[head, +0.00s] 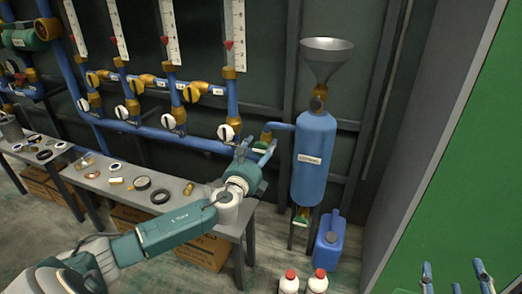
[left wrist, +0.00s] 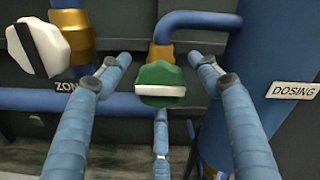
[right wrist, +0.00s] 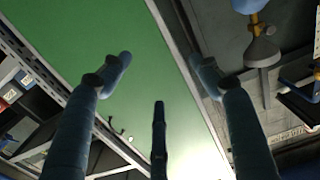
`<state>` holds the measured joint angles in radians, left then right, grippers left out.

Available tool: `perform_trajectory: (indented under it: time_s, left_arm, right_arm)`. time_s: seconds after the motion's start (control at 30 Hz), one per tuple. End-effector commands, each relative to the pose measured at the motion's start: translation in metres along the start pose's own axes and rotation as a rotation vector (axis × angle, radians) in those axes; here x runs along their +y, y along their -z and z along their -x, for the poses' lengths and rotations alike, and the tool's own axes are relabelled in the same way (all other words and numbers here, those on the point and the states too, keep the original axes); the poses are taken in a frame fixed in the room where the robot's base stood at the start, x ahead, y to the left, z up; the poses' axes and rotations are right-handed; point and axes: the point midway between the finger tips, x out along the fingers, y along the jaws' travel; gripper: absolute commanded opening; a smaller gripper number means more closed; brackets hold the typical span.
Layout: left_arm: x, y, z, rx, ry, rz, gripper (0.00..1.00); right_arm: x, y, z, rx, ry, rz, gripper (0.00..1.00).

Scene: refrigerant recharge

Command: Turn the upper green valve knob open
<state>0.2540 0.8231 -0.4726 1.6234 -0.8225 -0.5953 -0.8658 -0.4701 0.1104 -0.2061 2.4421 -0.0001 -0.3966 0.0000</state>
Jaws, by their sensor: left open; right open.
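The upper green valve knob (head: 261,149) sits on the pipe left of the blue dosing tank (head: 313,158). In the left wrist view the green knob (left wrist: 160,77) has a white bar lying level across it. My left gripper (head: 257,146) is open in front of this knob. In the left wrist view its fingertips (left wrist: 160,66) stand on either side of the knob with visible gaps, and a third finger is below. My right gripper (head: 454,270) is open and empty at the lower right, and in the right wrist view its fingers (right wrist: 158,72) point towards a green panel.
A lower green valve (head: 301,217) is under the tank, with a funnel (head: 327,58) on top. A white knob (left wrist: 38,48) is close left of my left fingers. A bench (head: 180,190) with small parts stands below. A blue jerrycan (head: 329,243) and white bottles (head: 289,281) are on the floor.

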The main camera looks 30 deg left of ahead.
Motion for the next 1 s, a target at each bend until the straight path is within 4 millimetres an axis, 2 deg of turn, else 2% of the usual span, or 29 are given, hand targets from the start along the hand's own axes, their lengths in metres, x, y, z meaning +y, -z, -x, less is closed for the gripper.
perform_trajectory:
  time_s: [0.1,0.33,0.67,1.0]
  left_arm:
    - [0.0,0.0,0.0,0.001,0.0,0.0,0.63]
    - [0.0,0.0,0.0,0.001,0.0,0.0,0.17]
    - [0.0,0.002,0.001,0.002,0.0,0.034,0.17]
    - [0.001,0.003,0.001,0.003,-0.002,0.25,0.17]
  right_arm:
    - [0.0,0.0,0.0,-0.001,0.0,0.0,0.63]
    - [0.0,0.0,0.0,-0.001,0.0,0.0,0.63]
    - [0.0,0.001,0.0,0.004,0.0,0.0,0.63]
    - [-0.001,0.011,0.0,0.053,0.002,-0.001,0.63]
